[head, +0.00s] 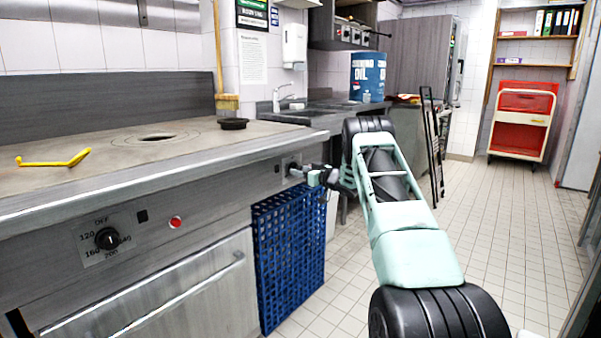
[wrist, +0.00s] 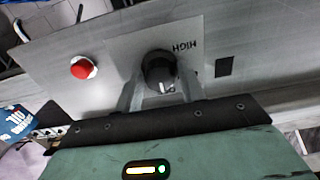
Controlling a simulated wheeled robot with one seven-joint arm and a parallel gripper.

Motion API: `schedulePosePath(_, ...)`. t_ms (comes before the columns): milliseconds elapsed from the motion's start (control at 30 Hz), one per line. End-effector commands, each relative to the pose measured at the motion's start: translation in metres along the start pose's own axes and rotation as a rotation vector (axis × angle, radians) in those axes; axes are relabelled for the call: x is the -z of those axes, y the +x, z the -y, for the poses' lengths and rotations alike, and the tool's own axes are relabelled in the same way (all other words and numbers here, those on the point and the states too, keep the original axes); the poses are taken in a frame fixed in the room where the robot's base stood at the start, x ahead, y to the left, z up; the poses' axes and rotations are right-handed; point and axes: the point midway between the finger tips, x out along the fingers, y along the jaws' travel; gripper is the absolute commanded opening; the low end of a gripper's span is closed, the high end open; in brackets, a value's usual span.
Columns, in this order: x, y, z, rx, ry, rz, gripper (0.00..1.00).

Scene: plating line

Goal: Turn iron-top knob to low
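The iron-top knob (wrist: 158,72) is round and black on a pale plate (wrist: 125,47) in the wrist view. The word HIGH is printed upside down beside it, at its upper right. A white mark on the knob's face points toward the bottom of the picture. My gripper (wrist: 160,88) has one finger on each side of the knob, very near its sides; I cannot tell whether they press on it. In the head view my gripper (head: 303,172) is at the right end of the stove's front panel, and the arm mostly hides the knob.
A red button (wrist: 83,67) and a dark square (wrist: 223,67) flank the knob. Another knob (head: 107,239), marked OFF and numbers, is farther left on the panel. A blue crate (head: 290,255) stands below my gripper. Tiled floor (head: 500,220) is clear at right.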

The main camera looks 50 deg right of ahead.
Motion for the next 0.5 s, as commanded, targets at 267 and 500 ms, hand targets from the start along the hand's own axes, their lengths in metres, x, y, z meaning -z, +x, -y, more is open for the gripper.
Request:
schedulePosePath(267, 0.001, 0.0012, 0.0002, -0.001, -0.001, -0.002, 0.12)
schedulePosePath(500, 0.0011, 0.0021, 0.0009, 0.0, -0.044, -0.002, 0.12)
